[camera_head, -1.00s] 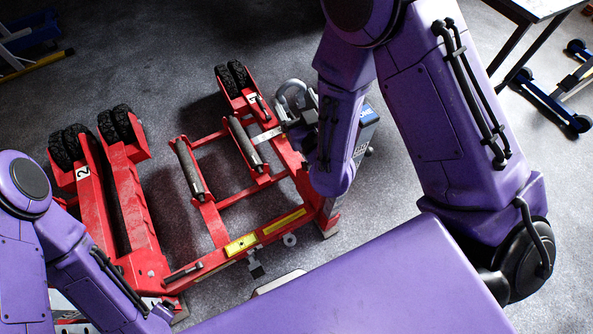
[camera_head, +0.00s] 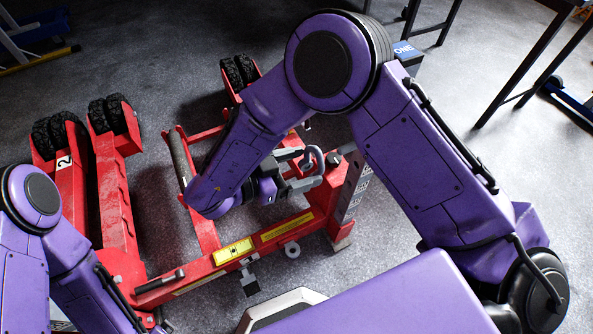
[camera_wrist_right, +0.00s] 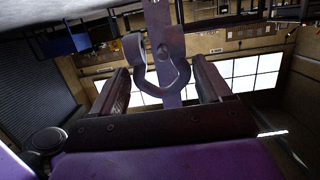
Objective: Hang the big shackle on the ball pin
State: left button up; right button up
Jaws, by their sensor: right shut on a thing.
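My right gripper (camera_head: 306,168) has its two fingers on either side of the big shackle (camera_head: 314,154), a grey curved loop, and is shut on it. The shackle is held above the right part of the red jack frame, near its upright. In the right wrist view the shackle (camera_wrist_right: 158,72) stands out between the fingers, its curved part towards the camera. A dark round knob (camera_wrist_right: 163,51) shows behind it against a purplish post; I cannot tell if it is the ball pin. I cannot pick out the ball pin in the head view. My left gripper is not in view.
The red jack frame (camera_head: 205,232) fills the middle, with black wheels (camera_head: 108,114) at the far left. A grey ring (camera_head: 292,250) and a dark fitting (camera_head: 248,279) are at its front rail. Table legs (camera_head: 508,75) stand at the far right. Floor between is clear.

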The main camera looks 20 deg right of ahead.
aim_at(339, 152)
jog(key=b+x, duration=0.1)
jog(key=x, duration=0.2)
jog(key=r+b+x, duration=0.1)
jog(key=b+x, duration=0.1)
jog(key=x, duration=0.1)
jog(key=b+x, duration=0.1)
jog(key=x, duration=0.2)
jog(key=shift+w+d+r, duration=0.1)
jog(key=shift+d+r, duration=0.05)
jog(key=shift+d, duration=0.4)
jog(key=shift+d+f+p, duration=0.3)
jog(key=shift+d+p, duration=0.1)
jog(key=shift+d, duration=0.05)
dwell(0.4)
jog(key=o, duration=1.3)
